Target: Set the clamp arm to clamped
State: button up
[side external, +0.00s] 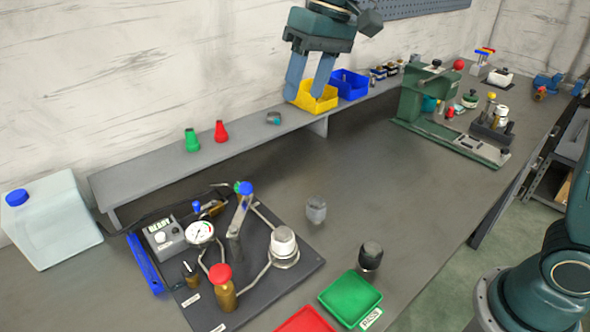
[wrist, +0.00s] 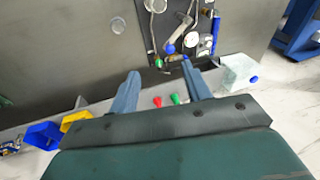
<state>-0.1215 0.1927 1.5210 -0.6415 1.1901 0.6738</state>
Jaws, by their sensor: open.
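A grey upright lever arm (side external: 239,216) with a blue knob (side external: 245,188) on top stands on the dark fixture board (side external: 300,262); it looks like the clamp arm. It leans slightly and stands apart from the capped metal cylinder (side external: 283,243) to its right. In the wrist view the board (wrist: 151,40) is at the top, with a blue knob (wrist: 169,49) on it. My gripper (side external: 304,92) is open and empty, high over the back shelf near the yellow bin, away from the lever. Its two fingers (wrist: 160,70) are spread in the wrist view.
A gauge (side external: 200,232), a red-knobbed brass valve (side external: 222,285) and tubing crowd the board. Green (side external: 192,141) and red (side external: 221,131) cones stand on the shelf (side external: 150,178). A yellow bin (side external: 316,100) is near my fingers.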

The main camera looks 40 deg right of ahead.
jog(key=w+a+f+g, duration=0.1)
jog(key=w+a+f, duration=0.4)
jog(key=w+f, duration=0.3)
jog(key=shift+w+n+g+h, duration=0.3)
jog(key=shift+w+g, duration=0.1)
jog(key=shift+w, duration=0.35)
jog(key=shift+a+f, duration=0.15)
jog(key=shift+f, duration=0.05)
send_near(240, 207)
jog(key=shift+w+d+f, duration=0.2)
jog(key=shift+w+f, duration=0.05)
jog(key=shift+f, duration=0.65)
jog(key=shift+w+d+f, duration=0.2)
jog(key=shift+w+f, duration=0.05)
jog(key=shift+f, duration=0.7)
jog(key=shift+w+d+f, duration=0.2)
jog(key=shift+f, duration=0.7)
jog(key=shift+c, duration=0.2)
grip_shut()
